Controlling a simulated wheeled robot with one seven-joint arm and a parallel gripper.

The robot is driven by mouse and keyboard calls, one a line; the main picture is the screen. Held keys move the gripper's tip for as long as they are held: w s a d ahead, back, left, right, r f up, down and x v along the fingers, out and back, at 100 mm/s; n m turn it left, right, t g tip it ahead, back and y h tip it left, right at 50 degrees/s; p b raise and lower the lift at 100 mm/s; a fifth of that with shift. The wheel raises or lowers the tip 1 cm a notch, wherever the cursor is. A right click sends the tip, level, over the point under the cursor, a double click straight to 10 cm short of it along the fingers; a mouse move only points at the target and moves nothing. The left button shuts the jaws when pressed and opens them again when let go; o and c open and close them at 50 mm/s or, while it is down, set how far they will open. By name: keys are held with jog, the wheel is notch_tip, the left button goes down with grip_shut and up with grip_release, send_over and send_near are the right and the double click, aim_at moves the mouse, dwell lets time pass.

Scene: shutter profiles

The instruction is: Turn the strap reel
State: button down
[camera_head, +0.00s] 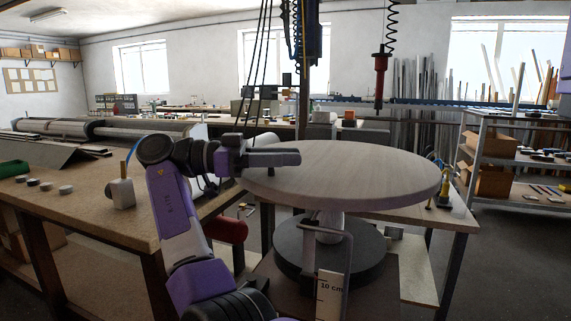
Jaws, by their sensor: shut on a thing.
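The strap reel appears to be the large round pale disc (350,165) with a purple-tinted edge. It lies flat on a light post (329,228) above a dark round base (330,262). My gripper (290,157) reaches in from the left, over the disc's left rim. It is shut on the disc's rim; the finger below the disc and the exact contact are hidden. My purple and black arm rises from the bottom of the view to the left of the disc.
A thin bent bar and a "10 cm" marker (330,289) stand before the base. A red tool (379,75) hangs behind the disc. Shelving (520,155) stands at right.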

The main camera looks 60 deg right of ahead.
jog(key=shift+d+f, duration=0.1)
jog(key=shift+d, duration=0.05)
jog(key=c, duration=1.1)
grip_release()
jog(key=shift+c, duration=0.2)
jog(key=shift+w, duration=0.1)
